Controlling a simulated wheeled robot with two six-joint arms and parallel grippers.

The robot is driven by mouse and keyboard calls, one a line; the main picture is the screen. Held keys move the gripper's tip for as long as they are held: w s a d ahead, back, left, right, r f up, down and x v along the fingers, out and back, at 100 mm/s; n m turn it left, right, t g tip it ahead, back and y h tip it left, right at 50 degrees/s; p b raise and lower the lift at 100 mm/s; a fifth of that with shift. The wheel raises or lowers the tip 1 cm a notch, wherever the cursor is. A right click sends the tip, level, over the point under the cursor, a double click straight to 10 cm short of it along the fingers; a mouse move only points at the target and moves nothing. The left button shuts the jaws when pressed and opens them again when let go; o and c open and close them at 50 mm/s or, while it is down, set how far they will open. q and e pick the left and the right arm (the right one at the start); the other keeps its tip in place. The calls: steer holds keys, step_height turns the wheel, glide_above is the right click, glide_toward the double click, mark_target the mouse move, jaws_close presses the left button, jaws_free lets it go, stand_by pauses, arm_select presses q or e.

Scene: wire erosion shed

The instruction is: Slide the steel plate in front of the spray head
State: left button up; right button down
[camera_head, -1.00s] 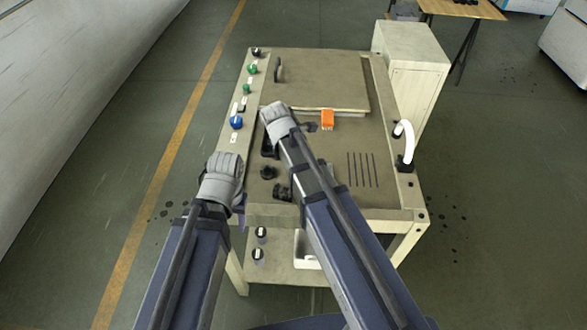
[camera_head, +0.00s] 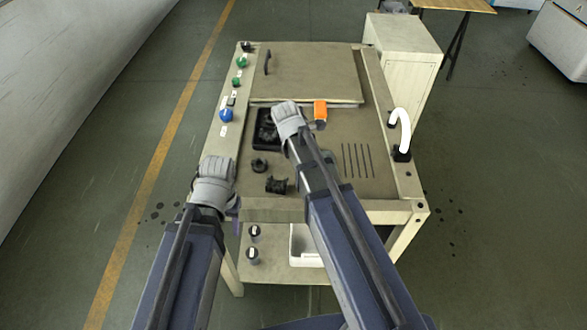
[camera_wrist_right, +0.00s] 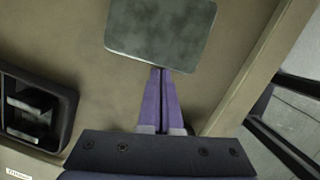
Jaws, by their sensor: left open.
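The steel plate (camera_wrist_right: 160,28), grey with rounded corners, lies on the brown bench top in the right wrist view. My right gripper (camera_wrist_right: 164,76) has its purple fingers together, tips at the plate's near edge; I see no clear grasp of the plate. In the head view the right arm hides these fingers and most of the plate area. My left gripper (camera_head: 236,217) is at the bench's front left corner, apart from the plate, its fingers mostly hidden. I cannot tell which fitting is the spray head; a small orange block (camera_head: 320,110) stands beyond the right wrist.
A white curved pipe (camera_head: 403,128) rises from the bench's right side. A black tray (camera_head: 263,128) and small black parts (camera_head: 276,185) lie left of my right arm. Knobs (camera_head: 226,115) line the left rail. A flat panel with a handle (camera_head: 305,72) covers the back.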

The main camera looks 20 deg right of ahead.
mark_target(342, 164)
steer(key=d, duration=1.2)
steer(key=shift+w+d, duration=0.1)
steer(key=shift+w, duration=0.25)
arm_select(q)
steer(key=shift+r, duration=0.1)
arm_select(e)
steer(key=shift+r, duration=0.1)
